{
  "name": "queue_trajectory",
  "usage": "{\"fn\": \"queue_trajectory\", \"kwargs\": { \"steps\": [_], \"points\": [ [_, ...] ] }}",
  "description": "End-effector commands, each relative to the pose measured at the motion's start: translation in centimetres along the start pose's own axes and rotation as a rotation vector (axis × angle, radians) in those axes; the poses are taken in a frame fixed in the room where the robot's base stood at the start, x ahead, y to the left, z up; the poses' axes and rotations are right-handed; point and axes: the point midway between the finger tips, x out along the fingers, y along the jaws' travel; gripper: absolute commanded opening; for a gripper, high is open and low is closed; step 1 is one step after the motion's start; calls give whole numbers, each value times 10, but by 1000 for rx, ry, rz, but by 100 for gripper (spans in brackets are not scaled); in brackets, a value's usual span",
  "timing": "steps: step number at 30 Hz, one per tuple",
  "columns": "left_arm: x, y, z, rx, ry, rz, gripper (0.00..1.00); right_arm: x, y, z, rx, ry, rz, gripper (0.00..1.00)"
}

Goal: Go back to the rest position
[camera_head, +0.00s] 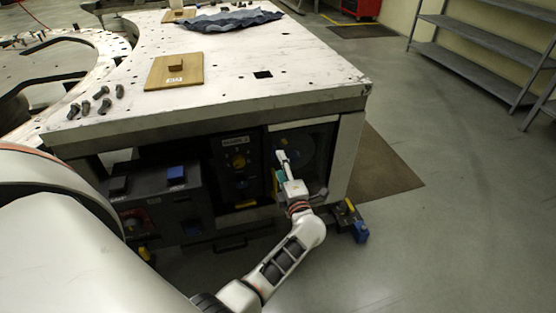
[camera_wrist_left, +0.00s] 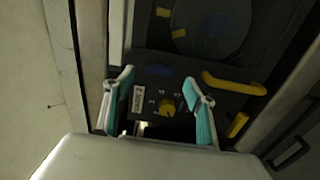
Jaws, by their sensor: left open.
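My left gripper (camera_head: 281,168) is low in front of the table's side, before the dark equipment panel under the tabletop. In the left wrist view its two teal-padded fingers (camera_wrist_left: 158,88) stand wide apart, with nothing between them. A yellow handle (camera_wrist_left: 235,84) shows to the right of the fingers. I cannot tell whether the fingers touch the panel. My right gripper is not in view.
The worn white table (camera_head: 300,65) overhangs the panel. On it lie several dark bolts (camera_head: 103,106), a wooden board (camera_head: 174,71) and a blue cloth (camera_head: 232,19). A blue-and-yellow object (camera_head: 353,220) is close right of the gripper. Open floor (camera_head: 450,200) lies right; metal shelves (camera_head: 480,50) stand beyond.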

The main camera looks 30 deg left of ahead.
Motion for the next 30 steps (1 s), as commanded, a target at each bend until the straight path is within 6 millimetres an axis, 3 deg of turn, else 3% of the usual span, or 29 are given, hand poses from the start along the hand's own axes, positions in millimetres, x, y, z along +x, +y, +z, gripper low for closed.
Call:
{"fn": "queue_trajectory", "kwargs": {
  "steps": [6, 24, 28, 30],
  "points": [
    [-14, 0, 0, 0, 0, 0, 56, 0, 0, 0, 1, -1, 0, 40],
    [-17, 5, -1, 45, -40, 33, 56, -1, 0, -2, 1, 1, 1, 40],
    [-36, 17, 1, 214, -193, 144, 56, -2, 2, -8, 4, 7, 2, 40],
    [-59, 21, 6, 359, -321, 222, 56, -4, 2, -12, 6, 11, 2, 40]
  ]
}}
